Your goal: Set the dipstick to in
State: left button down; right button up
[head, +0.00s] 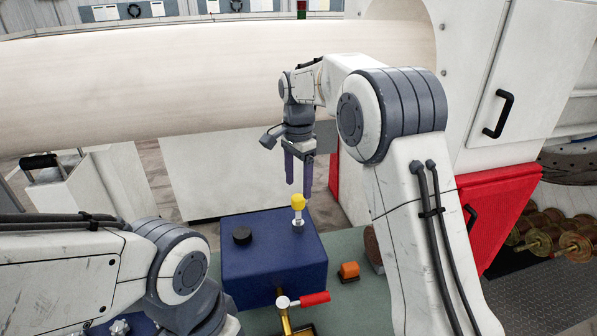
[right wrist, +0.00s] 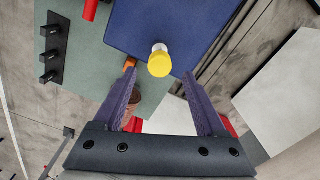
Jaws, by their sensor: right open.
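The dipstick has a yellow knob (head: 298,202) on a pale collar, standing upright on top of a blue box (head: 262,270). The yellow knob (right wrist: 159,64) also shows in the right wrist view, ahead of the fingertips and roughly between their lines. My right gripper (head: 299,192) points down at the box's far edge, above and behind the knob as the head view shows it. Its two purple fingers are apart with nothing between them. How far the dipstick sits in its hole is hard to tell. My left arm shows at the lower left, but its gripper is not visible.
An orange block (head: 349,270) lies on the green surface to the right. A large pale roll (head: 150,80) spans the back.

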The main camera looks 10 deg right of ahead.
aim_at(298, 196)
jog(key=shift+r, duration=2.65)
